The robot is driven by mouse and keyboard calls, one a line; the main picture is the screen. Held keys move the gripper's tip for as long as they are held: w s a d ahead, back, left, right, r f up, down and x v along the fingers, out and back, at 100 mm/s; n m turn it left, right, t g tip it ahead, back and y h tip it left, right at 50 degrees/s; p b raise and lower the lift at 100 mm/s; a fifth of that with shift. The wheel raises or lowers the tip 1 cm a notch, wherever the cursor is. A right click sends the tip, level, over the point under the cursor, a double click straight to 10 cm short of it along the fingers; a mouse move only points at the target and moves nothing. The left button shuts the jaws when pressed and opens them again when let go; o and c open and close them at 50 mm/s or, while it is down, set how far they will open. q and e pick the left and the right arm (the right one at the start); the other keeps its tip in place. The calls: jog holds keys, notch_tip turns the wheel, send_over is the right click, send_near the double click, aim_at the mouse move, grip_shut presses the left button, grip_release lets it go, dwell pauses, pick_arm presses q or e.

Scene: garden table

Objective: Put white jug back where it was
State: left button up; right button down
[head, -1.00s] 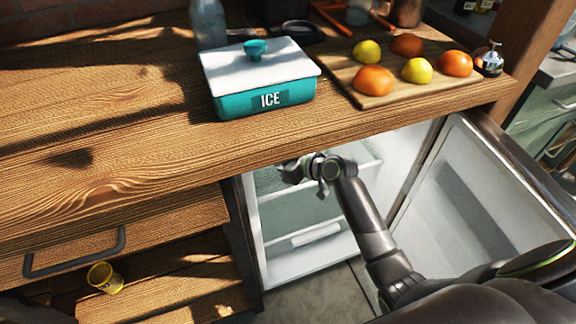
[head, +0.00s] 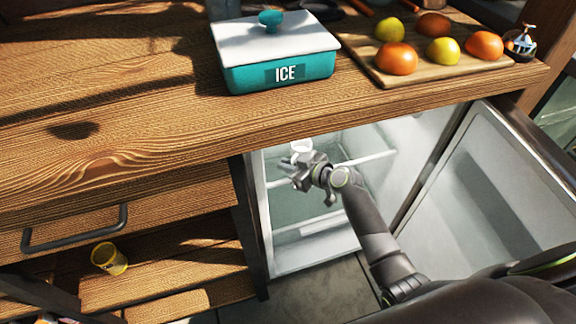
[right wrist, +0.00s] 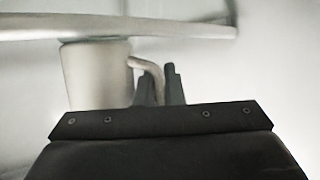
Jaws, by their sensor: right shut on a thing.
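The white jug (head: 301,146) shows in the head view inside the open fridge, just past my right gripper (head: 297,172). In the right wrist view the jug (right wrist: 95,76) is a pale cylinder with a curved handle on its right. My right gripper (right wrist: 160,88) is shut on that handle. A pale shelf edge (right wrist: 190,27) crosses the wrist view right at the jug's end; I cannot tell whether they touch. The fridge shelf (head: 372,160) also shows in the head view. My left gripper is not in view.
The wooden counter (head: 160,130) overhangs the fridge. On it are a teal ICE box (head: 245,80) and a board (head: 420,77) with several fruits. The fridge door (head: 490,190) stands open at the right. A yellow cup (head: 109,258) lies on the lower wood at the left.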

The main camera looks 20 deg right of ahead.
jog(key=shift+r, duration=0.1)
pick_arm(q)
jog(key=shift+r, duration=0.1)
pick_arm(e)
jog(key=c, duration=1.5)
grip_release()
jog(key=shift+c, duration=0.2)
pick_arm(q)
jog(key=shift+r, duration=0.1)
